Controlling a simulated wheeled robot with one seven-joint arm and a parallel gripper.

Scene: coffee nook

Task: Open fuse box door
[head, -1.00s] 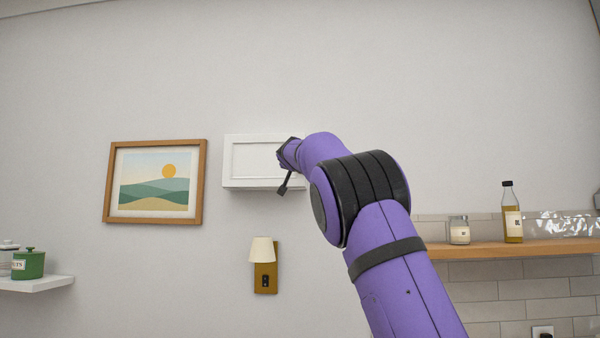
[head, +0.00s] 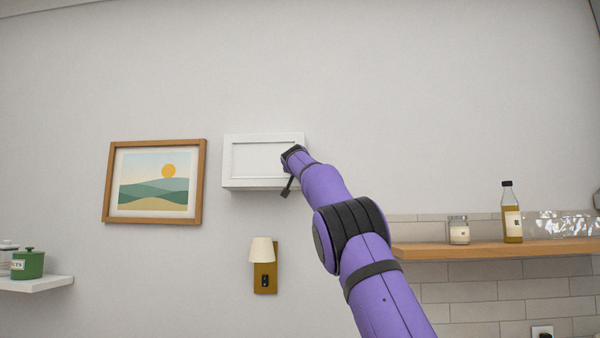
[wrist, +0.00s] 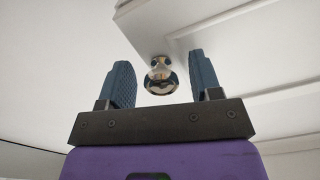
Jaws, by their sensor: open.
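The fuse box (head: 262,161) is a white box on the wall with a framed front door that looks closed. In the wrist view its white door (wrist: 240,45) fills the upper right. A shiny round metal knob (wrist: 160,72) stands on the door, between my two spread blue fingers. My gripper (wrist: 162,82) is open, with a finger on each side of the knob and gaps visible on both sides. In the head view my gripper (head: 290,172) is at the right part of the box, and my wrist hides the knob and the box's lower right corner.
A framed landscape picture (head: 154,182) hangs left of the box. A wall lamp (head: 262,262) is below it. A wooden shelf (head: 480,248) with a jar (head: 459,231) and a bottle (head: 512,215) is at the right. The wall above is clear.

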